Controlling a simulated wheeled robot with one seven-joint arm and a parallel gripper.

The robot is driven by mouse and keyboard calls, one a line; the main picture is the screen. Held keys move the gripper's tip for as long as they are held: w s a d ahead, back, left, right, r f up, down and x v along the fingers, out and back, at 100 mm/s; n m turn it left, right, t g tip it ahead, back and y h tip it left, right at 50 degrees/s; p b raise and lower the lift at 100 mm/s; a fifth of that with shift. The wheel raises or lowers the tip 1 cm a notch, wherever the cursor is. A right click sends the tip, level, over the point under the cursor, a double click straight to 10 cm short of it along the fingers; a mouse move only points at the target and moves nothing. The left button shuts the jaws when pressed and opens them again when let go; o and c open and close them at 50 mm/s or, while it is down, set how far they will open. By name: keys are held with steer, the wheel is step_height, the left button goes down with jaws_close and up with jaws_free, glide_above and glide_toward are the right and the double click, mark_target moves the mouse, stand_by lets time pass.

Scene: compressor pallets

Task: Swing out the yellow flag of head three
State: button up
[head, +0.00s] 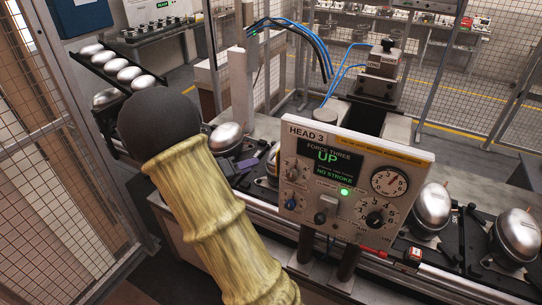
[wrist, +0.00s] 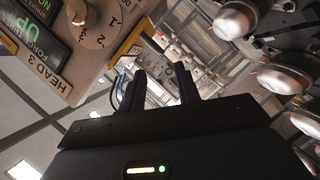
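The head three control box (head: 335,185) faces me, its screen reading "FORCE THREE UP" and "NO STROKE". A yellow edge (head: 400,153) shows along the box's upper right side. In the wrist view a yellow strip (wrist: 131,42) lies close along the side of the box (wrist: 75,60); it looks like the flag, folded in. My gripper (wrist: 162,86) is open, with nothing between its two dark fingers. The yellow strip is beyond the fingertips, up and left in the wrist view, apart from them. In the head view my arm hides most of the gripper.
Silver compressor domes (head: 517,235) stand on the line right of the box; more (wrist: 285,78) show in the wrist view. A red-tipped part (head: 375,252) sticks out below the box. Mesh fencing (head: 45,190) stands at left. Blue hoses (head: 340,82) hang behind the box.

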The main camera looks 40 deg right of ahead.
mark_target(271, 157)
steer(key=p+x, duration=0.2)
steer(key=x, duration=0.7)
steer(key=shift+d+f, duration=0.15)
steer(key=shift+d, duration=0.15)
steer(key=shift+a, duration=0.1)
jaws_close()
